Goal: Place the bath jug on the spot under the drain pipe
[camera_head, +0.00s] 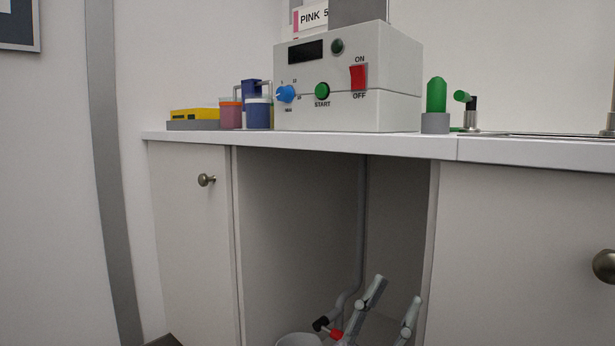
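A grey drain pipe (361,220) runs down inside the open cabinet bay and bends left near the bottom. A black fitting (320,324) and a red part (337,334) show near its lower end. Below the black fitting, the rounded top of a pale vessel (298,340) shows at the bottom edge. It may be the bath jug, but the rest is cut off. The marked spot is not visible. My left gripper (394,288) reaches up into the bay, right of the pipe's lower end. Its two pale fingers are apart with nothing seen between them. My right gripper is not in view.
The white counter (290,143) overhangs the bay, with a closed cabinet door (190,235) at left and another front (530,250) at right. On the counter stand a control box (345,90), small jars (258,114) and a green-topped piece (436,97).

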